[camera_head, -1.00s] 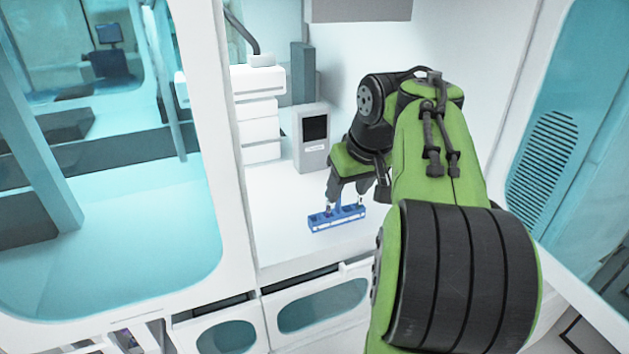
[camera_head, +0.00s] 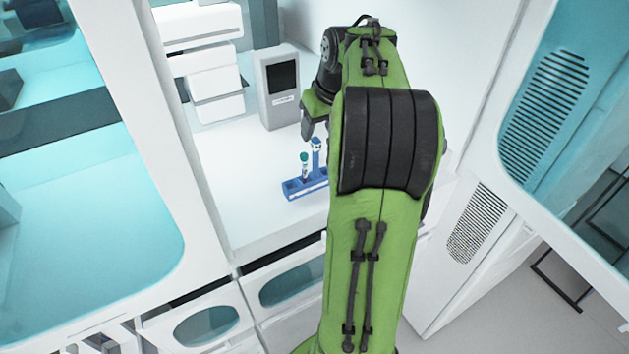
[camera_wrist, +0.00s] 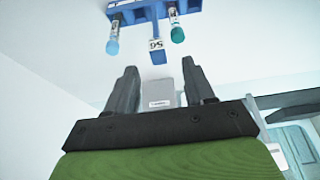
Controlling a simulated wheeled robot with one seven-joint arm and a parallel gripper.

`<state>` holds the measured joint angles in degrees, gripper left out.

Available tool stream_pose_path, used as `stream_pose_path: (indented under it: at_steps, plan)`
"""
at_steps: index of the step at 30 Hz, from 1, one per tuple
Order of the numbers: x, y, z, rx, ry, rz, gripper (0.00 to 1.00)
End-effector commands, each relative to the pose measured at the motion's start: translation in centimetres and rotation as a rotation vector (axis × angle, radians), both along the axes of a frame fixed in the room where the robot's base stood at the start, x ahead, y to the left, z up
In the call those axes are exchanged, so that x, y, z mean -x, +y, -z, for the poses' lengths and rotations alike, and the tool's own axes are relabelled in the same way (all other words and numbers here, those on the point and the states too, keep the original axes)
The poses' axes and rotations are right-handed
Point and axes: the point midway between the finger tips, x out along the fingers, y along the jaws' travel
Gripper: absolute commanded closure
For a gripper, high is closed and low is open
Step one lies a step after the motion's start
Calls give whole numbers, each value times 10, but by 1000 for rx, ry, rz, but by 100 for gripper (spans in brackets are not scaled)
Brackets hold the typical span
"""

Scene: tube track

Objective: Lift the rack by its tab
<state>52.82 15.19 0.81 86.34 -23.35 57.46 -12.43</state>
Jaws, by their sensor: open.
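The blue rack (camera_head: 304,187) stands on the white counter, partly hidden by my arm in the head view. A tube with a teal cap (camera_head: 304,160) stands in it, beside the upright blue tab (camera_head: 316,152). In the wrist view the rack (camera_wrist: 152,9) is at the top edge, with the tab (camera_wrist: 157,52) between a light-blue-capped tube (camera_wrist: 114,32) and a teal-capped tube (camera_wrist: 176,24). My gripper (camera_wrist: 159,78) is open and empty, its fingertips just short of the tab's labelled end in the picture. In the head view it is mostly hidden behind my arm.
A grey instrument (camera_head: 279,88) with a dark screen stands behind the rack. White stacked units (camera_head: 207,70) stand to its left. The counter (camera_head: 250,200) left of the rack is clear, with drawers below its front edge.

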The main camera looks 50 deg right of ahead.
Motion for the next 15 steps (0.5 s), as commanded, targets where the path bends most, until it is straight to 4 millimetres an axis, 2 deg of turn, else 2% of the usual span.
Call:
stream_pose_path:
  at_steps: [8,15]
  plan:
    - [-15,-7,42,-2,3,0,47]
    - [-17,-9,47,1,0,-1,47]
